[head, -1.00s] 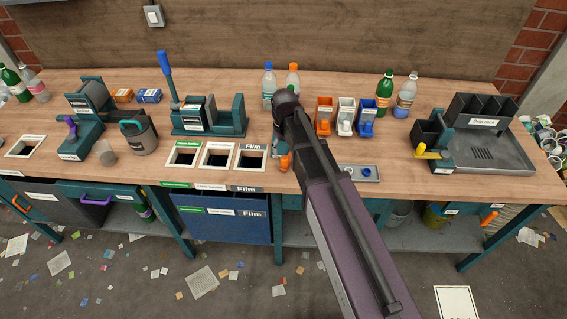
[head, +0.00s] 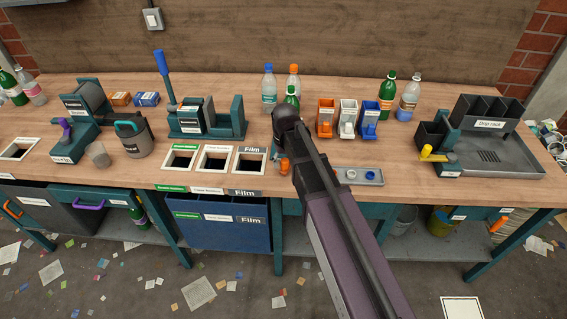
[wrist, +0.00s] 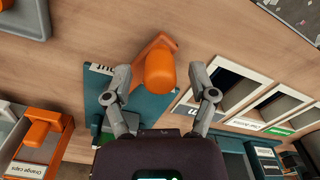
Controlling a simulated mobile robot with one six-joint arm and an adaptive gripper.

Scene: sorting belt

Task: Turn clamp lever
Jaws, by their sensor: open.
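The orange clamp lever (wrist: 160,72) stands up from a teal clamp base (wrist: 150,104) in the wrist view. Its rounded knob points at the camera, and its arm runs up and right in the picture. In the head view a small part of the orange lever (head: 284,166) shows left of my arm. My gripper (wrist: 160,78) is open, one finger on each side of the knob, with small gaps visible on both sides. Whether it is low enough to be level with the knob is hard to tell. My arm hides the gripper and most of the clamp in the head view.
Framed bench openings (head: 215,158) lie to the left. Orange, white and blue cap bins (head: 347,118) and a small grey tray (head: 358,177) are to the right. A drip rack (head: 488,125) stands far right.

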